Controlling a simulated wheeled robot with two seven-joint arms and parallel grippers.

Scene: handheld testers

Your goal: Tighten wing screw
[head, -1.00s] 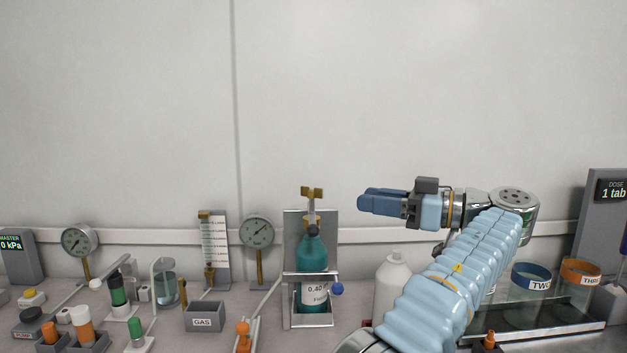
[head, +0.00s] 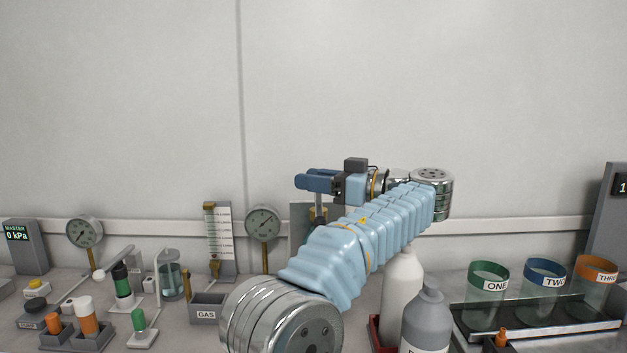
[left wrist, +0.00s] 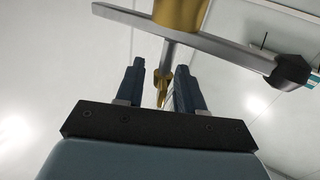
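The brass wing screw (head: 318,214) is at the top of the grey bottle stand (head: 300,225). In the head view its upper part is hidden by my left gripper (head: 312,181), which lies level across it. In the left wrist view the left gripper (left wrist: 160,85) has its two blue fingers apart, with a gap between them. A small brass piece (left wrist: 161,88), seemingly the wing screw, shows in that gap; I cannot tell whether a finger touches it. My left arm hides the teal bottle and most of the stand. My right gripper is not in view.
A pressure gauge (head: 263,223) and a scale panel (head: 218,235) stand left of the stand. A white bottle (head: 402,295) and a grey bottle (head: 426,325) stand right of it, then labelled jars (head: 488,290). A grey bar (left wrist: 225,45) crosses the left wrist view.

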